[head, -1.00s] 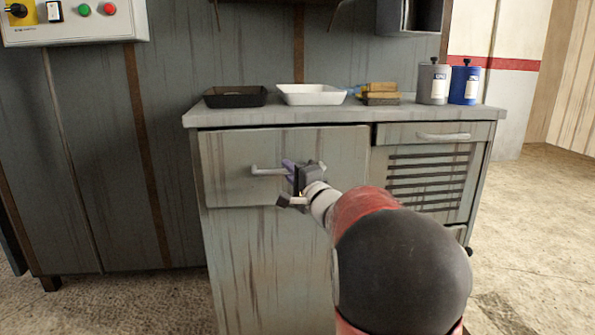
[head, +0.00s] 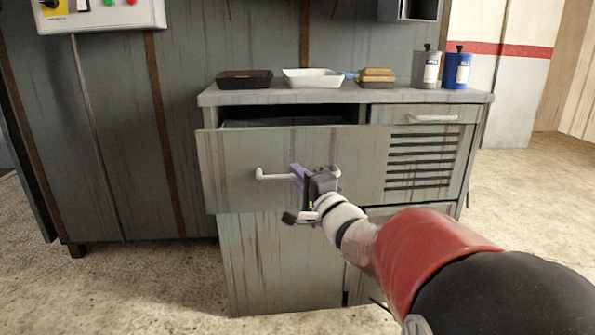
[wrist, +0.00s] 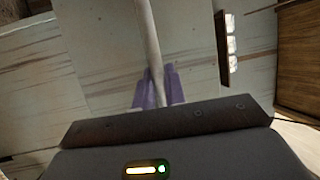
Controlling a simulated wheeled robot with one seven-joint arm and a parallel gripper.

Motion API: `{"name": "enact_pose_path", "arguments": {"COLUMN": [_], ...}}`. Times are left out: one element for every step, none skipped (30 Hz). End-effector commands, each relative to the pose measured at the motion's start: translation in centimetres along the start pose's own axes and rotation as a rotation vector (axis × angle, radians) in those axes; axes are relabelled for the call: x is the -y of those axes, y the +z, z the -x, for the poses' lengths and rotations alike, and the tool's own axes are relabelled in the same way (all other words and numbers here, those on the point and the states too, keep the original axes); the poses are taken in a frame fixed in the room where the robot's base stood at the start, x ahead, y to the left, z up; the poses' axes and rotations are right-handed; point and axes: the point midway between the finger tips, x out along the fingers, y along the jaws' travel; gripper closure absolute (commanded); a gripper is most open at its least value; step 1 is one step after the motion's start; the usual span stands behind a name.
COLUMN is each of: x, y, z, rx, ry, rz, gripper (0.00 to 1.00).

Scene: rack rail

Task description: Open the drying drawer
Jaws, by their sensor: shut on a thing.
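The drawer (head: 225,165) is the wide grey front at the upper left of the cabinet. It stands pulled out, with a dark gap showing above its front edge. Its pale bar handle (head: 272,177) runs across the front. My gripper (head: 298,177) is shut on the handle, its purple fingers on either side of the bar. In the wrist view the handle (wrist: 148,40) runs down between the purple fingertips (wrist: 157,88). The right part of the handle is partly hidden behind my gripper. What lies inside the drawer is not visible.
On the countertop (head: 345,97) stand a black tray (head: 244,79), a white tray (head: 312,78), stacked tan blocks (head: 376,76), a grey bottle (head: 425,69) and a blue bottle (head: 457,70). A slatted panel (head: 420,160) is right of the drawer. Floor at left is clear.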

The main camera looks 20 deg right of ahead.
Motion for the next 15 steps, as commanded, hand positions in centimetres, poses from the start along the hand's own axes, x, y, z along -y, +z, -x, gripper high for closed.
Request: {"name": "enact_pose_path", "arguments": {"x": [-0.02,0.00,0.01,0.01,0.02,0.01,0.01,0.01,0.00,0.00,0.00,0.00,0.00,0.00,0.00], "y": [0.07,0.11,0.15,0.17,0.19,0.20,0.20,0.20,0.20,0.20,0.20,0.19,0.19,0.19,0.19], "z": [0.26,0.36,0.46,0.51,0.54,0.57,0.57,0.57,0.56,0.56,0.56,0.55,0.55,0.55,0.54], "rx": [-0.001,-0.001,-0.001,-0.001,-0.001,-0.001,-0.001,-0.001,-0.001,-0.001,-0.001,-0.001,-0.001,-0.001,-0.001], "ry": [0.002,0.002,0.002,0.002,0.002,0.003,0.003,0.003,0.003,0.003,0.003,0.003,0.003,0.003,0.003], "rz": [-0.001,-0.001,-0.001,-0.001,-0.001,-0.001,-0.001,-0.001,-0.001,-0.001,-0.001,-0.001,-0.001,-0.001,-0.001], "gripper": [1.00,1.00,1.00,1.00,1.00,1.00,1.00,1.00,1.00,1.00,1.00,1.00,1.00,1.00,0.84]}}
